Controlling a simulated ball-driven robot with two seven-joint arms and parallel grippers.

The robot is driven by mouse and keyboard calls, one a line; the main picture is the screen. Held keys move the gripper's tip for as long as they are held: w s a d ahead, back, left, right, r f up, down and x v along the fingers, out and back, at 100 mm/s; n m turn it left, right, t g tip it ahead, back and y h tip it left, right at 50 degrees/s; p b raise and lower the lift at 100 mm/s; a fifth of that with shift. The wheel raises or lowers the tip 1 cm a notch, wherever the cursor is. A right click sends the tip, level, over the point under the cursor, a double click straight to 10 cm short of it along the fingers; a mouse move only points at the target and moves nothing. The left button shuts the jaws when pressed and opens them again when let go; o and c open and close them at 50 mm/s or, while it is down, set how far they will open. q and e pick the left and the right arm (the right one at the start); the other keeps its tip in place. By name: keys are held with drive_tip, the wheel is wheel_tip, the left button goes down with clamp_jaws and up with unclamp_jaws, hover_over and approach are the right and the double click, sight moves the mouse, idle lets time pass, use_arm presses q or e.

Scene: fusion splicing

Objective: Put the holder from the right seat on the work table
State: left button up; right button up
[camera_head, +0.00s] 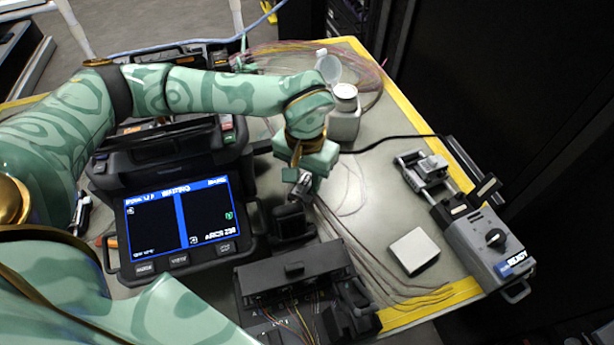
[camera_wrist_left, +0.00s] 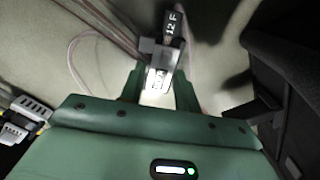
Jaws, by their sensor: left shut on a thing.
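My left gripper (camera_head: 303,182) is over the work table (camera_head: 375,195), just right of the splicer. It is shut on the holder, a small grey and black block marked "12 F" (camera_wrist_left: 174,26), which shows between the green fingers (camera_wrist_left: 160,88) in the left wrist view. In the head view the holder (camera_head: 299,192) shows only as a small dark and silver piece below the fingers. The black fusion splicer (camera_head: 250,215) stands left of the gripper with its screen lit. Its right seat cannot be made out. My right gripper is not in view.
Thin fibres run from near the gripper to the table's front yellow edge. A white block (camera_head: 413,251) and a grey device reading "READY" (camera_head: 485,245) stand at the right. A bottle (camera_head: 344,115) stands behind. A black box (camera_head: 293,275) is in front. Table right of the gripper is mostly clear.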

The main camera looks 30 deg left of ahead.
sight(306, 182)
use_arm(q)
drive_tip(key=o, duration=1)
wheel_tip(306, 182, up, 12)
drive_tip(key=p, duration=0.4)
drive_tip(key=shift+r, duration=0.2)
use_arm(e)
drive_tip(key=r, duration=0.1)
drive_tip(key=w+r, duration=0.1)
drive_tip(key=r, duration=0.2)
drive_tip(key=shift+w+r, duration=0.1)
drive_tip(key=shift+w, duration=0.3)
